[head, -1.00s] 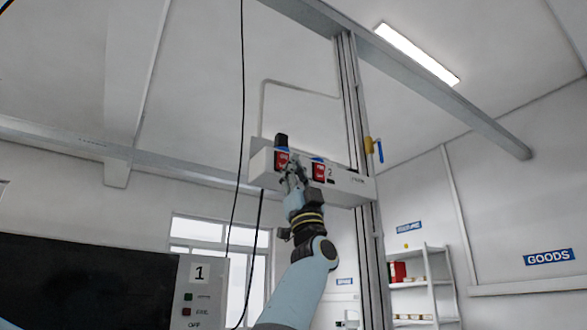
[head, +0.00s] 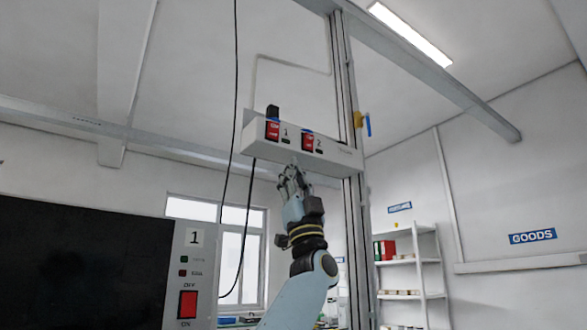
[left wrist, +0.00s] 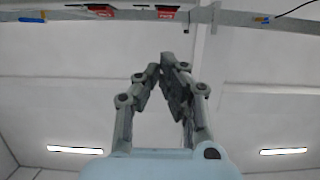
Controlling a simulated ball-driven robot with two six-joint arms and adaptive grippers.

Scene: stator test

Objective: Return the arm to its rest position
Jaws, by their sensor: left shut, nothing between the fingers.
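My left gripper (head: 291,176) is shut and empty, pointing up just below a white switch box (head: 335,152). It also shows in the left wrist view (left wrist: 163,62), its fingertips together against the ceiling. The box carries two red switches: switch 1 (head: 272,130) and switch 2 (head: 308,142). In the left wrist view the underside of the box (left wrist: 135,13) runs along the top edge, apart from the fingertips. My right gripper is not in view.
The box hangs beside a tall metal post (head: 345,90). A yellow valve with a blue handle (head: 363,121) is on the post. A dark screen (head: 80,265) with a switch panel (head: 190,270) stands at lower left. A black cable (head: 233,120) hangs left of the box. Shelves (head: 405,275) stand at right.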

